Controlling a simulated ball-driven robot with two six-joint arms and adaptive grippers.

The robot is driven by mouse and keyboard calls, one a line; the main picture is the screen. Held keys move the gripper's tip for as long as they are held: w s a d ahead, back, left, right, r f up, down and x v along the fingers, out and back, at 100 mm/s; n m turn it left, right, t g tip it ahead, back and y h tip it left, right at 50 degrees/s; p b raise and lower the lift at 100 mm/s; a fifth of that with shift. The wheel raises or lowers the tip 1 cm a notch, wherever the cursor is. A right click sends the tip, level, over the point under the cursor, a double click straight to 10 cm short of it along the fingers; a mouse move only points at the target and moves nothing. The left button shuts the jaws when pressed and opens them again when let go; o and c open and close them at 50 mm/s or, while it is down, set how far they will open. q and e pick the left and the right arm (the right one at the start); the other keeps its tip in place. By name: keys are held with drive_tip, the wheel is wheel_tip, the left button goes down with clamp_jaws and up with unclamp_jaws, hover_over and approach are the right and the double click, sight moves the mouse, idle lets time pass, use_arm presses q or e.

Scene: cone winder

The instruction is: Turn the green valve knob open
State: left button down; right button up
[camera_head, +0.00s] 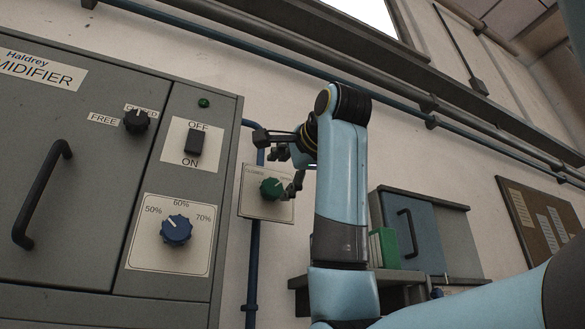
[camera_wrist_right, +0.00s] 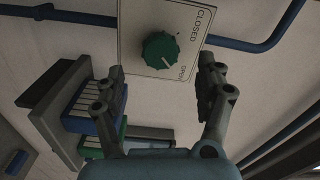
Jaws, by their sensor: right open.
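The green valve knob (camera_head: 271,188) sits on a pale wall plate beside the grey humidifier cabinet. My right gripper (camera_head: 276,163) is open in front of the plate. In the wrist view its fingers (camera_wrist_right: 161,66) stand apart, one to each side below the knob, with nothing between them. I cannot tell that either touches it. My left gripper is not in view.
The humidifier cabinet (camera_head: 90,185) stands left, with a blue dial (camera_head: 176,230), a black switch (camera_head: 194,142) and a black knob (camera_head: 136,121). A blue pipe (camera_head: 254,265) runs below the plate. A shelf with a green binder (camera_head: 387,247) and blue-fronted box (camera_head: 412,240) is right.

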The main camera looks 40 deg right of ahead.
drive_tip(key=v, duration=0.5)
drive_tip(key=shift+s, duration=0.1)
idle(0.3)
